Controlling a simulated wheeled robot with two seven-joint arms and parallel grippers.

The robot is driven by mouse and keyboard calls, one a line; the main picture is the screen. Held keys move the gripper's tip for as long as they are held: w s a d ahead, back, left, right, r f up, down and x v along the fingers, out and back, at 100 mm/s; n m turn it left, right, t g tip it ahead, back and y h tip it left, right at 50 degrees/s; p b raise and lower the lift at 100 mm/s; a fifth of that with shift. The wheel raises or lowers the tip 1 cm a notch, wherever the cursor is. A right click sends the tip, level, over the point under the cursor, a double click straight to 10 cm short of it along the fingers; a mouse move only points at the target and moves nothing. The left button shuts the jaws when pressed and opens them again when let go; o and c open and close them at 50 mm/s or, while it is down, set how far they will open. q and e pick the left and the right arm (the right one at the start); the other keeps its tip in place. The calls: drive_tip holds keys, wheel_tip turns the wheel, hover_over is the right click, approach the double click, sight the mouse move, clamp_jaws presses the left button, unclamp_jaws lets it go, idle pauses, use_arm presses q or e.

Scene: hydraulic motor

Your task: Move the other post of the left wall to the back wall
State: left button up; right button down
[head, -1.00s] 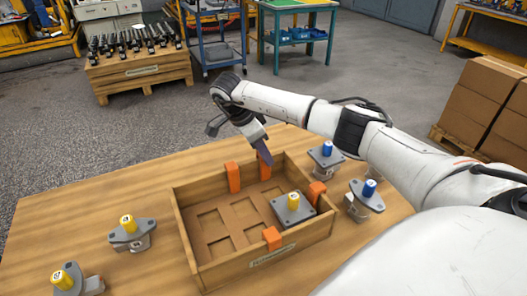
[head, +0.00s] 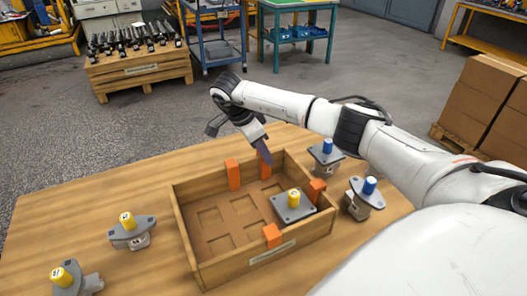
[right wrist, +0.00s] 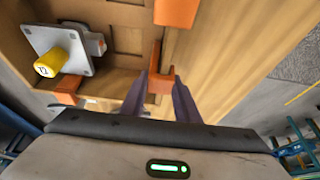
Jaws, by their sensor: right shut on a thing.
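The wooden crate (head: 183,228) stands on the table. My right gripper (head: 266,156) is at its back wall, pointing down, shut on an orange post (head: 265,172) at the right part of that wall. In the right wrist view the fingers (right wrist: 172,95) lie on either side of this post (right wrist: 157,72). A second orange post (head: 233,175) is on the back wall, further left. It also shows in the wrist view (right wrist: 176,12). One orange post (head: 317,191) is on the right wall and one (head: 272,236) on the front wall. No post shows on the left wall. My left gripper is not in view.
A yellow-capped motor (head: 293,206) sits inside the crate at the right; the other recesses look empty. Two yellow-capped motors (head: 130,234) (head: 72,279) stand on the table at left, two blue-capped ones (head: 325,158) (head: 363,198) at right. The back left table is clear.

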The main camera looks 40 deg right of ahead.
drive_tip(key=shift+f, duration=0.15)
drive_tip(key=c, duration=1.3)
unclamp_jaws()
drive_tip(key=v, duration=1)
drive_tip(key=shift+a+b, duration=0.1)
drive_tip(key=shift+b, duration=0.25)
